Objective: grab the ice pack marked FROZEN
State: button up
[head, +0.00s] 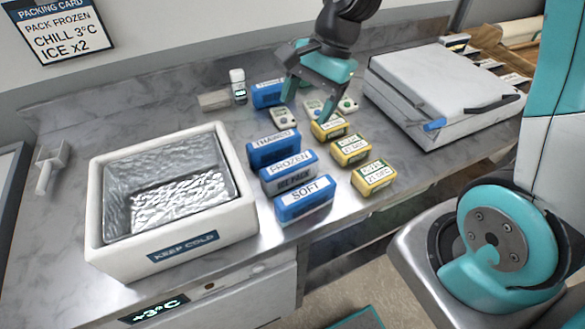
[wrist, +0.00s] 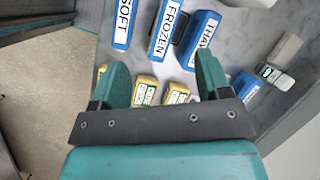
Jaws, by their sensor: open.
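The ice pack marked FROZEN (head: 289,173) is a blue block with a white label on the counter, between the pack marked THAWED (head: 273,149) above it and the pack marked SOFT (head: 304,199) below it. In the wrist view the FROZEN pack (wrist: 168,30) lies beyond my fingers, near the top. My gripper (head: 322,98) is open above the back of the counter, over the small yellow boxes and white round-dialled devices. In the wrist view my gripper (wrist: 163,78) shows its two teal fingers spread, with nothing held between them.
A white KEEP COLD box (head: 170,255) with silvery lining stands open at the left. Several yellow boxes (head: 351,150) stand right of the packs. Another blue pack (head: 268,94) and a small white bottle (head: 238,86) stand behind. A closed white case (head: 440,90) lies at the right.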

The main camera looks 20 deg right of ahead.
aim_at(291, 162)
jog(key=w+d+f+m, duration=0.3)
jog(key=d+f+m, duration=0.1)
jog(key=m, duration=0.2)
jog(key=p+x, duration=0.2)
jog(key=x, duration=0.9)
jog(key=shift+w+a+p, duration=0.15)
jog(key=shift+a+p, duration=0.1)
jog(key=shift+p, duration=0.1)
jog(key=p+x, duration=0.1)
jog(key=x, duration=0.1)
jog(key=p+x, duration=0.1)
jog(key=x, duration=0.2)
jog(key=shift+s+a, duration=0.2)
jog(key=shift+s, duration=0.05)
jog(key=shift+a+f, duration=0.2)
jog(key=shift+f, duration=0.35)
jog(key=shift+f, duration=0.15)
jog(key=c, duration=1.2)
